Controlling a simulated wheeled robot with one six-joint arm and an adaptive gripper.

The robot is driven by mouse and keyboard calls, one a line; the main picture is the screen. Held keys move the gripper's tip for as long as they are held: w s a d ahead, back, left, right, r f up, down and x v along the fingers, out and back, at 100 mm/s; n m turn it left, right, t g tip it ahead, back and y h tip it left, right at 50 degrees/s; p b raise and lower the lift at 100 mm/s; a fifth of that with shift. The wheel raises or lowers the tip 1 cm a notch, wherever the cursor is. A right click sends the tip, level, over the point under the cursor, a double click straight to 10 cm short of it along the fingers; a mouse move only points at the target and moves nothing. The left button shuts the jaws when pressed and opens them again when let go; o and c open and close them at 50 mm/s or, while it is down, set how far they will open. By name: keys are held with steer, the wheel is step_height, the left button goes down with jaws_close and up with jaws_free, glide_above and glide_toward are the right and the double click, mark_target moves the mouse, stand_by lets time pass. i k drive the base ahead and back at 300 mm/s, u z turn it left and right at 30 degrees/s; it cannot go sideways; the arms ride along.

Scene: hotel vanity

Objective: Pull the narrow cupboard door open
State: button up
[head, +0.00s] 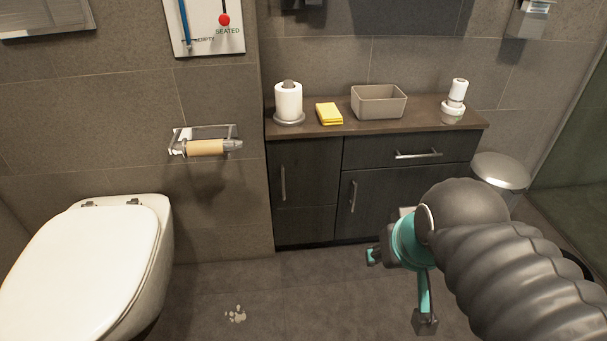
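The narrow cupboard door (312,170) is the dark wood panel at the left end of the vanity. It looks shut, flush with the front. Its vertical metal handle (283,183) is near its left edge. My gripper (398,290), grey and teal, is at the lower right of the head view, in front of the vanity. Its fingers are spread apart with only floor visible between them. It is to the right of the narrow door and does not touch it.
The vanity also has a drawer (375,152) and a wider door (385,195) with its own handle (353,196). A toilet (80,270) stands left and a bin (500,171) right.

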mark_target(304, 172)
steer(key=u, duration=1.4)
steer(key=k, duration=0.65)
steer(key=z, duration=1.3)
steer(key=i, duration=0.5)
steer(key=u, duration=0.05)
